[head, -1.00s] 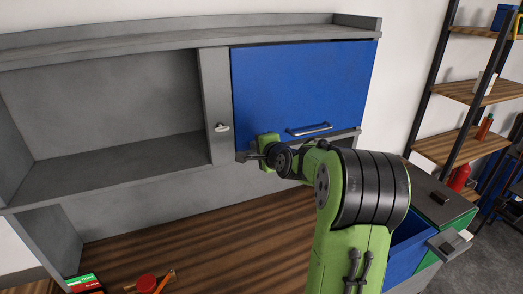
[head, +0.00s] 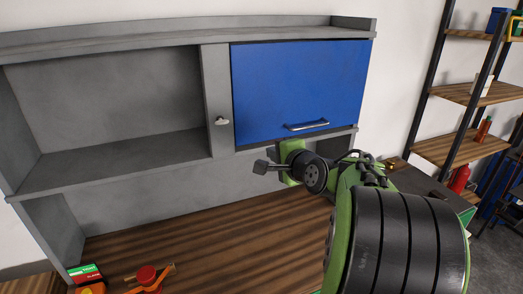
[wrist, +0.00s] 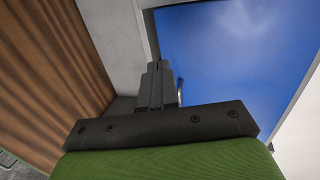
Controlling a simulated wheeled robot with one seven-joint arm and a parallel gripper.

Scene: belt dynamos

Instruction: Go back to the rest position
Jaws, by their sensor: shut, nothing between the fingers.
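My gripper (head: 262,167) is in front of the grey wall unit, just below the blue cabinet door (head: 300,85) and above the wooden worktop. Its fingers point left in the head view and are together, with nothing between them. In the wrist view the closed fingers (wrist: 155,86) stand in front of the blue door (wrist: 235,50). The door is down over its compartment, and its metal handle (head: 307,126) is clear of my gripper. My green and black arm fills the lower right of the head view.
The grey wall unit (head: 110,180) has an open compartment at left. A red-topped object (head: 146,277) and a green and red box (head: 84,273) lie on the worktop (head: 200,240) at lower left. A shelf rack (head: 463,95) stands at right. The middle worktop is clear.

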